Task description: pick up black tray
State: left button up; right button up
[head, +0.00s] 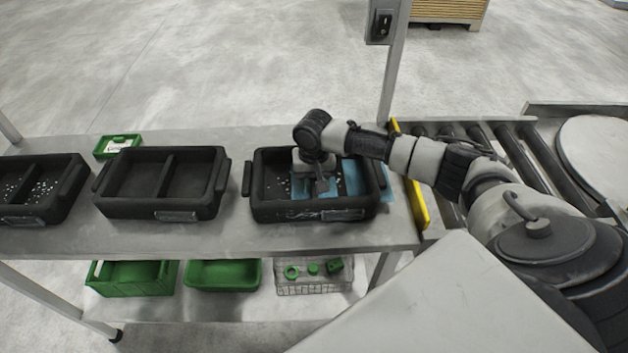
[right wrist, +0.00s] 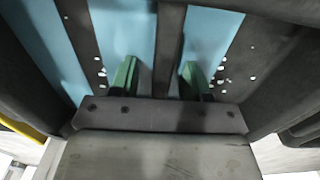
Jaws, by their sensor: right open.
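Three black trays with end handles stand in a row on the grey table. The right black tray (head: 275,213) has a central divider and holds blue pieces (head: 355,178) and small white bits. The middle black tray (head: 130,208) looks empty. The left black tray (head: 45,212) holds white bits and is cut by the picture edge. My right gripper (head: 318,188) points down over the middle of the right tray. In the right wrist view its green fingers (right wrist: 160,78) are open, one on each side of the divider (right wrist: 169,45). Contact cannot be told. My left gripper is out of view.
A small green box (head: 117,146) sits behind the trays. Green bins (head: 223,275) and a wire basket (head: 313,287) are on the lower shelf. A yellow strip (head: 419,205) and a roller conveyor (head: 545,160) lie to the right. A post (head: 394,70) rises behind.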

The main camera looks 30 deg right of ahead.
jog(key=c, duration=0.9)
grip_shut()
jog(key=shift+r, duration=0.2)
